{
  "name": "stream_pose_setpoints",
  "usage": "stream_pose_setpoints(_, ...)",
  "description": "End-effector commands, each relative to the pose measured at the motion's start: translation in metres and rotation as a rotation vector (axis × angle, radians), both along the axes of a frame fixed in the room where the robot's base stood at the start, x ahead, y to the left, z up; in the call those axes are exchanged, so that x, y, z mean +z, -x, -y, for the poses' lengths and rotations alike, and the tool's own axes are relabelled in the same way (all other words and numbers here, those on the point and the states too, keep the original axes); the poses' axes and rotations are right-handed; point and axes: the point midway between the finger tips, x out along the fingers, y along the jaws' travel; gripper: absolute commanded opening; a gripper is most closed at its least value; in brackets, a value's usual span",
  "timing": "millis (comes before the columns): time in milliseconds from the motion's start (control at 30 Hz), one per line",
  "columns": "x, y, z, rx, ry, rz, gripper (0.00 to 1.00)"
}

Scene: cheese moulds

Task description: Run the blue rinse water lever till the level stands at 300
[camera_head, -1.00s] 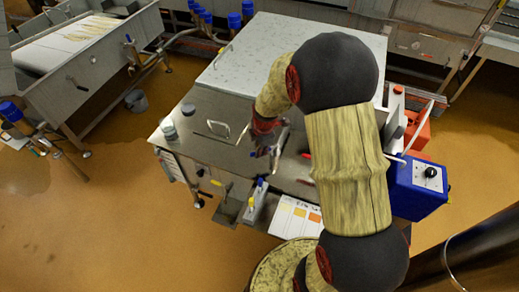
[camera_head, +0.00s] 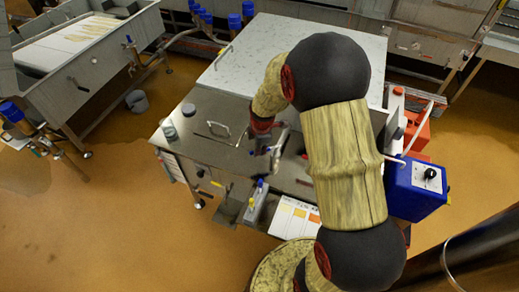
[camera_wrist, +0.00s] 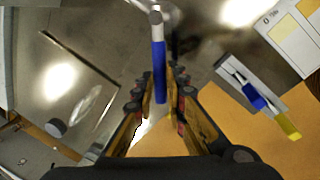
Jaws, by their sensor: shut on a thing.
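The blue lever handle (camera_wrist: 159,62) shows in the wrist view, with a pale metal end at the top of the picture. My gripper (camera_wrist: 161,92) has its two fingers on either side of the handle's lower part and is shut on it. In the head view my gripper (camera_head: 272,158) is small, over the front of the steel table, and the lever cannot be made out clearly there. No level reading of 300 can be read in either view.
A blue box with a dial (camera_head: 415,190) sits right of my arm. A lidded steel vat (camera_head: 290,50) lies behind.

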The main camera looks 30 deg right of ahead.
Motion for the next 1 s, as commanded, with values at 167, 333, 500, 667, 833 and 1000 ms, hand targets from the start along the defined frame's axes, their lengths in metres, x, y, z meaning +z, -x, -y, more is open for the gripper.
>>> stream_pose_setpoints(167, 0.001, -0.011, 0.002, -0.135, 0.001, 0.001, 0.00)
stream_pose_setpoints(333, 0.001, -0.021, 0.007, -0.283, 0.001, 0.001, 0.00)
stream_pose_setpoints(500, 0.000, -0.030, 0.012, -0.420, 0.002, 0.002, 0.00)
stream_pose_setpoints(667, 0.000, -0.036, 0.017, -0.528, 0.001, 0.003, 0.00)
stream_pose_setpoints(833, 0.000, -0.040, 0.021, -0.610, 0.000, 0.002, 0.00)
stream_pose_setpoints(1000, 0.001, -0.042, 0.023, -0.655, 0.000, 0.002, 0.00)
